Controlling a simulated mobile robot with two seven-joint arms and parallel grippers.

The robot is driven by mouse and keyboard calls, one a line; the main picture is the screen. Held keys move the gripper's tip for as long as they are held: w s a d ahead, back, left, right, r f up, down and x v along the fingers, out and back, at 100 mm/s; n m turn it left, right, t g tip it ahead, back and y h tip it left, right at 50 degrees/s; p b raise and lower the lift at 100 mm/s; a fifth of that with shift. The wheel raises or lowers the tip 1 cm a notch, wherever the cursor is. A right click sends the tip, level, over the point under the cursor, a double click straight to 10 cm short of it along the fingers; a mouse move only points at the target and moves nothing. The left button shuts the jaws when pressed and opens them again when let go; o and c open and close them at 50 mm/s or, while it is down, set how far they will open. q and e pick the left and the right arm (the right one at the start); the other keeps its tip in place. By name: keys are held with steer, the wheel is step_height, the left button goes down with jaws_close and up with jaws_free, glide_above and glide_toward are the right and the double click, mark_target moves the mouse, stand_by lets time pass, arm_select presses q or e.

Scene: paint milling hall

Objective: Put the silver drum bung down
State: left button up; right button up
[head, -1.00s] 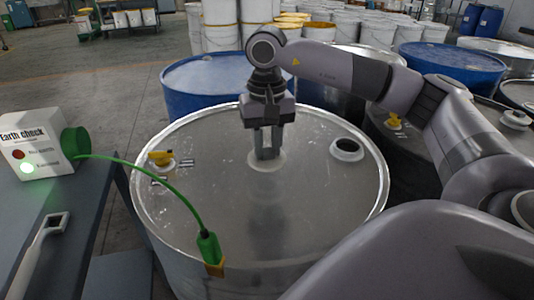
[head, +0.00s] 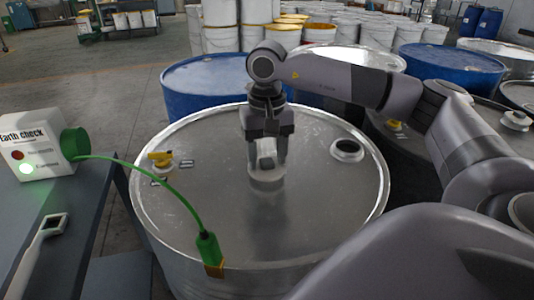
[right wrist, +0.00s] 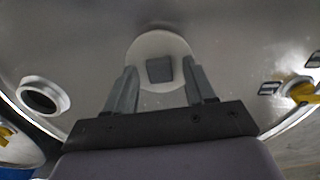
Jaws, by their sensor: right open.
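The silver drum bung (head: 268,174) is a pale round disc with a grey square block on top. It rests on the lid of the big steel drum (head: 225,215), near the middle. It also shows in the right wrist view (right wrist: 159,46), block facing the camera. My right gripper (head: 267,160) is open above it. In the right wrist view the fingers (right wrist: 158,88) stand apart on either side of the block, with visible gaps. My left gripper is not in view.
An open bung hole (head: 347,150) with a pale rim is at the lid's right. A yellow-handled fitting (head: 160,159) is at its left. A green clamp (head: 208,248) grips the front rim, its cable running to the earth check box (head: 35,150). Blue drums (head: 205,82) stand behind.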

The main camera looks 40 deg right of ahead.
mark_target(267, 161)
step_height(267, 161, up, 12)
steer(key=p, duration=0.1)
steer(key=shift+r+p, duration=0.15)
steer(key=shift+p, duration=0.25)
stand_by(0.4)
